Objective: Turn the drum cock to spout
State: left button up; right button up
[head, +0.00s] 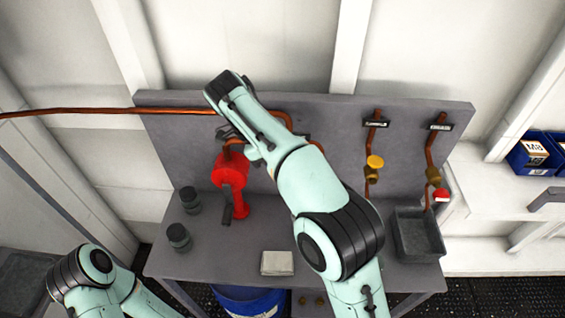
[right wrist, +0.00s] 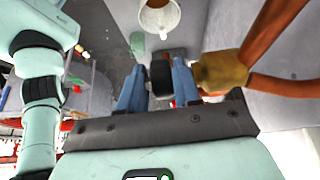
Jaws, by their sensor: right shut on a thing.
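My right arm reaches over the bench in the head view, and its gripper (head: 232,138) is by the copper pipe above the red pump body (head: 230,170). In the right wrist view, the blue fingers of the right gripper (right wrist: 160,88) are shut on a black handle (right wrist: 161,70). A brass cock body (right wrist: 222,73) with copper pipes is just right of the fingers. The arm hides most of this cock in the head view, and I cannot tell which way it is turned. My left arm is at the lower left, its gripper out of view.
Dark jars (head: 178,236) and a pale pad (head: 277,263) are on the bench; a blue drum (head: 247,301) is below.

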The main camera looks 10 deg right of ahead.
jog(key=h, duration=0.1)
jog(key=g+h, duration=0.1)
jog(key=h, duration=0.2)
jog(key=shift+w+a+f+h, duration=0.1)
jog(key=shift+a+f+h, duration=0.15)
jog(key=shift+f+h, duration=0.05)
jog(key=shift+f+g+h, duration=0.2)
jog(key=shift+g+h, duration=0.4)
jog(key=shift+h, duration=1.1)
jog(key=o, duration=1)
jog(key=shift+d, duration=0.1)
jog(key=shift+c, duration=0.2)
